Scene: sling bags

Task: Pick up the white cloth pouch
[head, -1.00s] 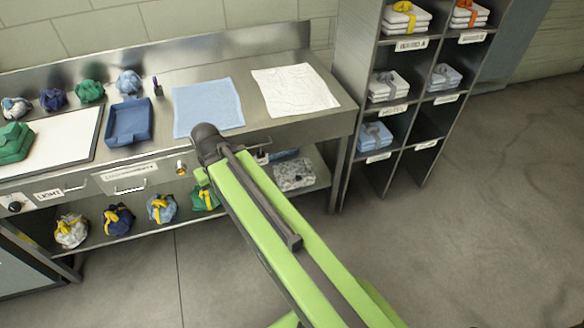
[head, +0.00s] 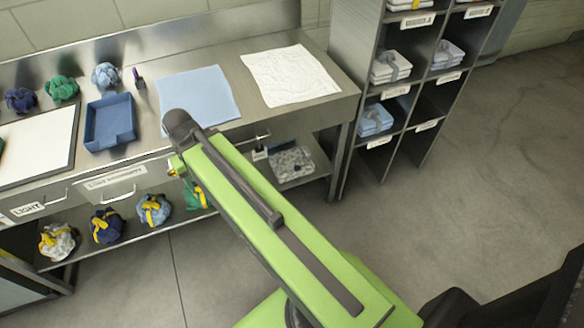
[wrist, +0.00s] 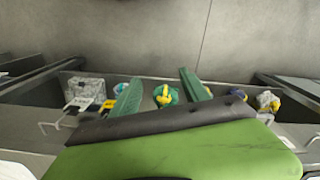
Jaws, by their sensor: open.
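A white cloth pouch (head: 57,241) with a yellow tie sits at the left end of the lower shelf under the steel counter. It also shows at the right in the wrist view (wrist: 268,101). My gripper (wrist: 162,90) is open, its two green fingers spread apart with nothing held. A green pouch with a yellow tie (wrist: 166,97) appears between the fingers, beyond them. The white pouch is well to the right of the fingers in the wrist view.
Dark blue (head: 106,225) and light blue (head: 154,209) pouches stand beside the white one. The counter (head: 330,105) above holds a blue tray (head: 110,122), cloths and more pouches. A cubby rack (head: 355,90) stands right of the counter. The floor (head: 480,200) in front is open.

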